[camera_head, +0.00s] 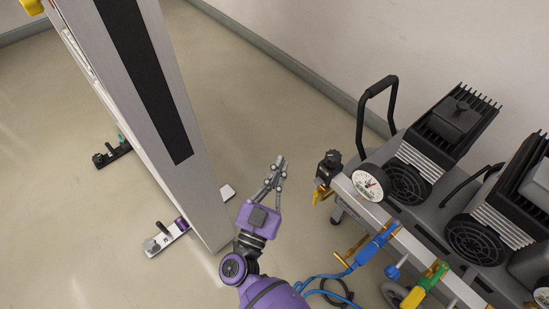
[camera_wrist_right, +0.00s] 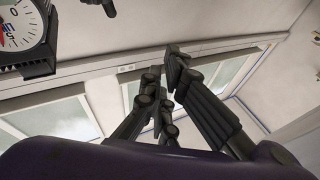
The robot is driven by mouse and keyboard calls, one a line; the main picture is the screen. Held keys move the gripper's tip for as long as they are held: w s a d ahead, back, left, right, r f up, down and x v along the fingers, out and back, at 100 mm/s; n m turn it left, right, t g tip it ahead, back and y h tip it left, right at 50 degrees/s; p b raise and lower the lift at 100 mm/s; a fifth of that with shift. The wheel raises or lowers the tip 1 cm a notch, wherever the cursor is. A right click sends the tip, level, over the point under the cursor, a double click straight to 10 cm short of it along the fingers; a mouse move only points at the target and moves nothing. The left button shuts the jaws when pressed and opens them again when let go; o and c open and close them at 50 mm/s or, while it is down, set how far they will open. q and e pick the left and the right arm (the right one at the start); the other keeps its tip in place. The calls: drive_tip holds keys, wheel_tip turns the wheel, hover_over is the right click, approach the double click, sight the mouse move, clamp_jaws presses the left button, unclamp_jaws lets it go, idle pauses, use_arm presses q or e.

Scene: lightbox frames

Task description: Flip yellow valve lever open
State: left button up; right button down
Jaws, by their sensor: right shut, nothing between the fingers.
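The yellow valve lever (camera_head: 320,194) hangs below a black knob fitting (camera_head: 329,164) at the left end of the pressure machine. My right gripper (camera_head: 278,164) is to the left of the lever and apart from it. Its fingers are shut and empty, pointing toward the top of the head view. The fingers also show in the right wrist view (camera_wrist_right: 168,75), where the lever is not seen. My left gripper is not in view.
A white pressure gauge (camera_head: 368,185) is right of the lever; a gauge also shows in the wrist view (camera_wrist_right: 20,27). Blue (camera_head: 377,242) and green (camera_head: 433,277) valve handles lie lower right. A tall grey column (camera_head: 190,180) stands left of my gripper. Floor between is clear.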

drive_tip(key=r+y, duration=0.1)
drive_tip(key=r+n+t+y, duration=0.1)
drive_tip(key=a+n+t+y, duration=0.1)
drive_tip(key=shift+w+r, duration=0.25)
drive_tip(key=shift+r, duration=0.15)
